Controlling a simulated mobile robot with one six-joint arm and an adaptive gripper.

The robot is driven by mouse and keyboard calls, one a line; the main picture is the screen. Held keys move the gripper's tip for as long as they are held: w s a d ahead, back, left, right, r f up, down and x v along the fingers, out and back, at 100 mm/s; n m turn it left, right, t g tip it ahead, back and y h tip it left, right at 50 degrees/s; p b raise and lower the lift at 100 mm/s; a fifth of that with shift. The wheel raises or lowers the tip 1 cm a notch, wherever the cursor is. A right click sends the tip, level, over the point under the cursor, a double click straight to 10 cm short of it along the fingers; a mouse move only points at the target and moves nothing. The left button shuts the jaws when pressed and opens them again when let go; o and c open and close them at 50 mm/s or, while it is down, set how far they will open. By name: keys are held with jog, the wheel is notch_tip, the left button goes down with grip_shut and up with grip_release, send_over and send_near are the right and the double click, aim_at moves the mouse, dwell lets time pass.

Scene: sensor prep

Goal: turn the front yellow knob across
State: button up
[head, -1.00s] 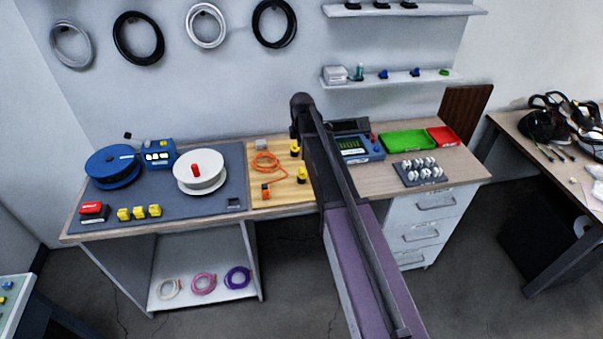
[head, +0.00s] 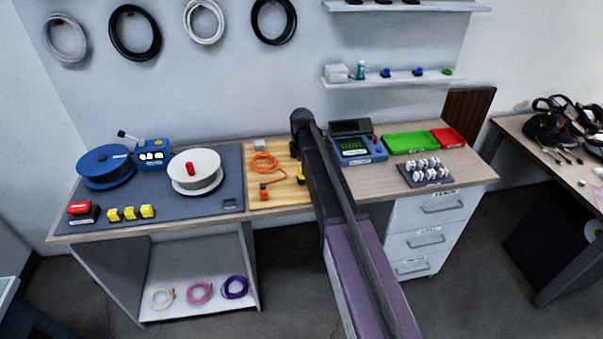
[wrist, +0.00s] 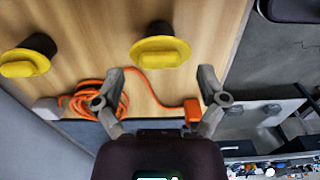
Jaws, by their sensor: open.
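The front yellow knob (wrist: 160,52) stands on a dark round base on the wooden board (wrist: 100,20). Its yellow grip lies lengthwise from left to right in the wrist view. In the head view the front knob (head: 301,173) shows only partly beside my arm. The rear yellow knob (wrist: 28,60) is at the left of the wrist view; my arm hides it in the head view. My gripper (wrist: 162,76) is open and empty. Its fingertips are spread to either side of the front knob's line, apart from the knob.
An orange cable (wrist: 130,85) lies coiled on the board, with an orange plug (wrist: 194,110) near my right finger. The board's front edge is at the right of the wrist view. A blue meter (head: 358,150) stands right of my arm. White and blue spools (head: 105,163) stand left.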

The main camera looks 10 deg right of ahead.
jog(key=shift+f+b, duration=0.4)
jog(key=shift+f, duration=0.3)
jog(key=shift+c, duration=0.2)
jog(key=c, duration=1.1)
